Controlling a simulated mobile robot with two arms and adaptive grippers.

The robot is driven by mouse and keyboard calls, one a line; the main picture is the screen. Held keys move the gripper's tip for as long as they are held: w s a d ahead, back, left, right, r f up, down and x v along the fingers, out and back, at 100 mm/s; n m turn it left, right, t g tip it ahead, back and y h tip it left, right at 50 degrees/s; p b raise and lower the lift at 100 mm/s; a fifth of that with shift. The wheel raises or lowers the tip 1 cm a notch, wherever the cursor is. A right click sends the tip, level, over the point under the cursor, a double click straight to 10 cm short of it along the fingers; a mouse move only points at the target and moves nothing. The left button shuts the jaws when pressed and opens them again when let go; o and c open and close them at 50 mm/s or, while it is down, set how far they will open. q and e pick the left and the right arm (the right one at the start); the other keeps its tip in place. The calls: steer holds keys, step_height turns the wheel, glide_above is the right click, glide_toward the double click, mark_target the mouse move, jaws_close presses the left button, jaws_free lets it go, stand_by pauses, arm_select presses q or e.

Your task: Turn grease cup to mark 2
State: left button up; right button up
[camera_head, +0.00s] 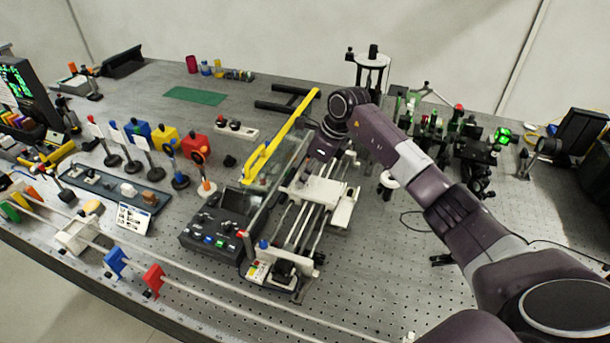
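My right arm reaches in from the lower right, and its wrist bends down over the far end of a rail stage (324,190) with a white carriage. My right gripper (318,152) is small and dark there, partly hidden by the wrist and a clear panel. I cannot tell whether its fingers are open or shut, or whether they touch anything. I cannot make out the grease cup or its marks for certain; the area around the gripper is crowded and partly covered. My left gripper is not in view.
A yellow bar (279,140) stands close left of the gripper. A control box (213,238) with coloured buttons sits in front. Optics mounts (435,135) crowd the back right. Coloured blocks on posts (165,138) stand left. Perforated bench (385,270) is clear at front right.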

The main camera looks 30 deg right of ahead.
jaws_close()
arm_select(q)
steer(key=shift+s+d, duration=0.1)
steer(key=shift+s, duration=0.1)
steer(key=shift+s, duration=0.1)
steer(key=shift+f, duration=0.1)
arm_select(e)
steer(key=shift+m, duration=0.4)
steer(key=m+h, duration=0.1)
steer(key=m, duration=0.1)
steer(key=shift+s+a+m+t+b, duration=0.1)
steer(key=shift+m+t+b, duration=0.3)
steer(key=m+h+b, duration=0.1)
steer(key=m, duration=0.3)
steer(key=shift+a+h+b, duration=0.2)
steer(key=shift+h+b, duration=0.15)
steer(key=shift+h, duration=0.05)
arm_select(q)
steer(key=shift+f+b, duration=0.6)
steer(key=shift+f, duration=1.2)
arm_select(e)
steer(key=shift+a+m+h, duration=0.1)
steer(key=shift+m+h, duration=0.5)
steer(key=shift+m, duration=1)
steer(key=shift+r, duration=0.1)
